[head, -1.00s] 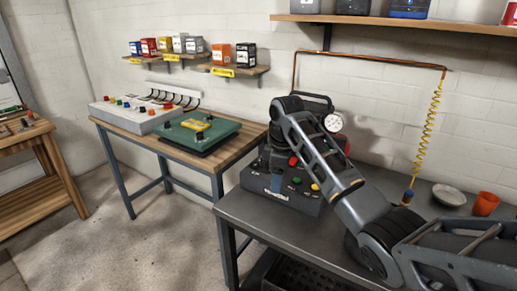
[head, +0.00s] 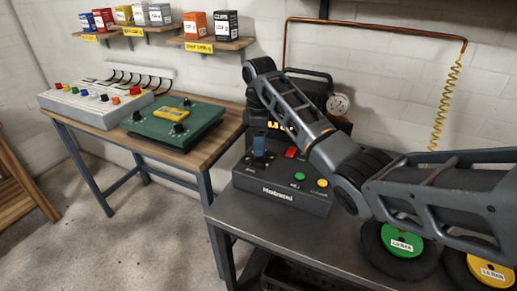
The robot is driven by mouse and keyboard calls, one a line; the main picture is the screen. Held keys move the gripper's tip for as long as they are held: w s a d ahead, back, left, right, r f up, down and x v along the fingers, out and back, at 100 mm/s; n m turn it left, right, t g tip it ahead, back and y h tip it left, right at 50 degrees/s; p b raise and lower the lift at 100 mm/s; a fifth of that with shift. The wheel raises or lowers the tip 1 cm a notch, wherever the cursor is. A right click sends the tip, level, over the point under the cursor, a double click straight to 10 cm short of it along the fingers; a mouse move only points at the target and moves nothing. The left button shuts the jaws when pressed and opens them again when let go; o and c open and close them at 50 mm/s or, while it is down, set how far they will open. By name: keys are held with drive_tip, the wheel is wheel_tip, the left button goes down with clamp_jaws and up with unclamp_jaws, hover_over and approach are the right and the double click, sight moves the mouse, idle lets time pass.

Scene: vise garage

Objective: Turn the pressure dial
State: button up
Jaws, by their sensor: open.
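A black control box (head: 282,203) stands on the dark metal bench, with a red switch (head: 290,152), a green button (head: 299,175) and a yellow button (head: 322,183). A dark knob (head: 257,160) at the left of its top appears to be the pressure dial. My gripper (head: 259,142), small and partly blue, is just above that knob, pointing down. It is open, but the gap between its fingers is not clear. I cannot tell whether it touches the knob. My forearm hides part of the box's back.
A round white gauge (head: 338,103) sits behind my arm. A green disc (head: 402,240) and a yellow disc (head: 491,269) are at the lower right. A wooden table (head: 190,158) with a green panel (head: 172,127) stands left. The bench front is clear.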

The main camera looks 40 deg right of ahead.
drive_tip(key=shift+f, duration=1.6)
drive_tip(key=c, duration=1)
